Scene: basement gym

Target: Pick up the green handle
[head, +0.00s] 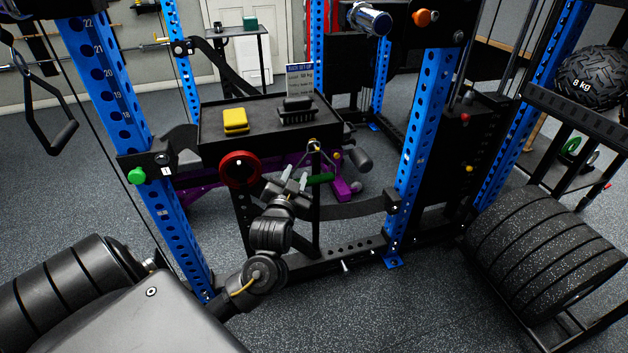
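The green handle (321,179) hangs below a metal hook at the front right of the black tray stand. My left gripper (294,176) is just to the left of the green handle, at about the same height in the picture. Its two pale fingers point up and stand apart, with nothing visible between them. The right finger comes close to the handle's left end; I cannot tell whether they touch. My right gripper is not in view.
The black tray (262,137) holds a yellow block (236,120), a black object (297,109) and a sign (300,80). A red ring (239,152) hangs at its front left. Blue rack posts (423,130) stand on both sides. Weight plates (545,250) sit at the right.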

